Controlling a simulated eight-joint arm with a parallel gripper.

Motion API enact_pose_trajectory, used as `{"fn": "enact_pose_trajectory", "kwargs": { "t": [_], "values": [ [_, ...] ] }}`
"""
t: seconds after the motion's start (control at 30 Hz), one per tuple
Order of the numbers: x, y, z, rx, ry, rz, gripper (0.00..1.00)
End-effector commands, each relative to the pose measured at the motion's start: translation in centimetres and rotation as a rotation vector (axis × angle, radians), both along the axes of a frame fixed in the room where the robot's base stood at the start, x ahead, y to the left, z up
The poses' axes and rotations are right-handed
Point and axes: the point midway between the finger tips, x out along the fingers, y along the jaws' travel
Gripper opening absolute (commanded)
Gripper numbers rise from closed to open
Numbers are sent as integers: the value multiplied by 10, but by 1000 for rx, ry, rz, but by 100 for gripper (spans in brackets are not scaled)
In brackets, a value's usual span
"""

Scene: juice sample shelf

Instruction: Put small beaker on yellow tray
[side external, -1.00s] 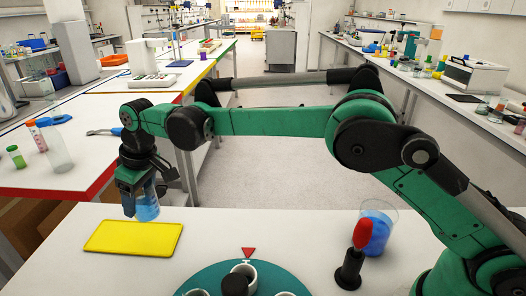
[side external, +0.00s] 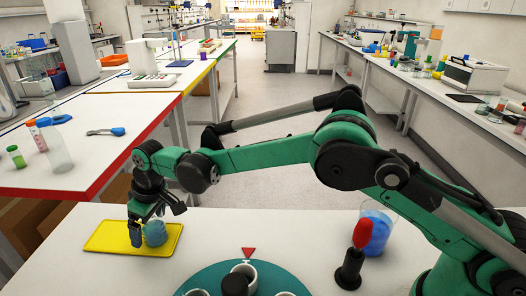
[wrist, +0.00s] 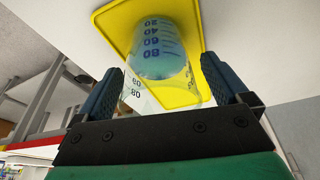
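The small beaker (side external: 155,233) is clear with blue liquid and stands on the right part of the yellow tray (side external: 107,238). In the wrist view the beaker (wrist: 163,50), with blue printed marks, is in front of the yellow tray (wrist: 121,18). My gripper (side external: 157,220) is low over the tray, with its fingers spread around the beaker. In the wrist view my gripper (wrist: 165,85) has one finger on each side of the beaker. The left finger looks apart from it; contact at the right finger is unclear. Part of the beaker is hidden behind a finger in the side view.
A teal round holder (side external: 205,278) with white cups is at front centre.

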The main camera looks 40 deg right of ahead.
Motion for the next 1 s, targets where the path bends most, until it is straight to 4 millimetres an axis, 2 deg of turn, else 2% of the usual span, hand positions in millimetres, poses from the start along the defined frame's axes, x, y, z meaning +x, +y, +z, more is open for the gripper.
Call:
{"fn": "enact_pose_trajectory", "kwargs": {
  "t": [0.27,0.43,0.57,0.8,1.0],
  "values": [
    [0,0,1,0,0,0,96],
    [-2,-1,13,0,0,0,96],
    [-7,-5,34,0,0,0,96],
    [-19,-13,86,0,0,0,96],
    [-25,-17,113,0,0,0,96]
  ]
}}
